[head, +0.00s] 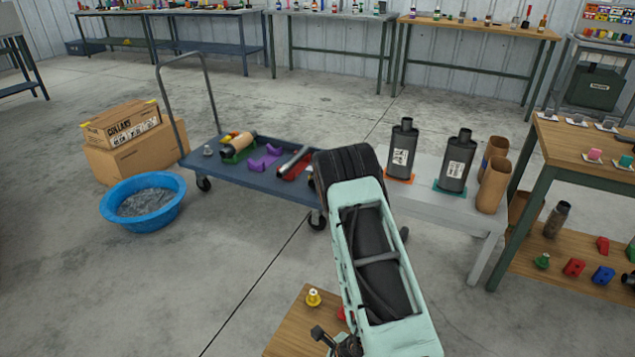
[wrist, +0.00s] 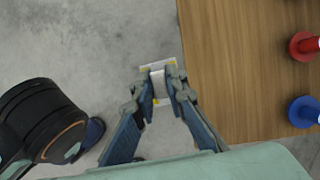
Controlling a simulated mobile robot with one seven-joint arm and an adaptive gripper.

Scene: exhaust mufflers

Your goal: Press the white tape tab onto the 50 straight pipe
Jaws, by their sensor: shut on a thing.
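My gripper (wrist: 163,88) is shut on a small white tape tab (wrist: 160,74) with yellow at its edges. In the wrist view the tab sits between the fingertips, over bare floor just left of a wooden tabletop; part of it is hidden by the fingers. In the head view my arm covers most of the gripper. A grey metal pipe (head: 295,161) lies tilted in a red cradle (head: 291,174) on the blue cart, away from my gripper. I cannot read a size on it, so I cannot tell whether it is the 50 straight pipe.
The wooden tabletop (wrist: 235,60) carries red (wrist: 305,46) and blue (wrist: 304,112) flanged pieces. The blue cart (head: 225,178) also holds purple cradles (head: 265,157). Two black mufflers (head: 402,148) stand on a grey bench (head: 440,210). A blue basin (head: 143,202) is on the floor.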

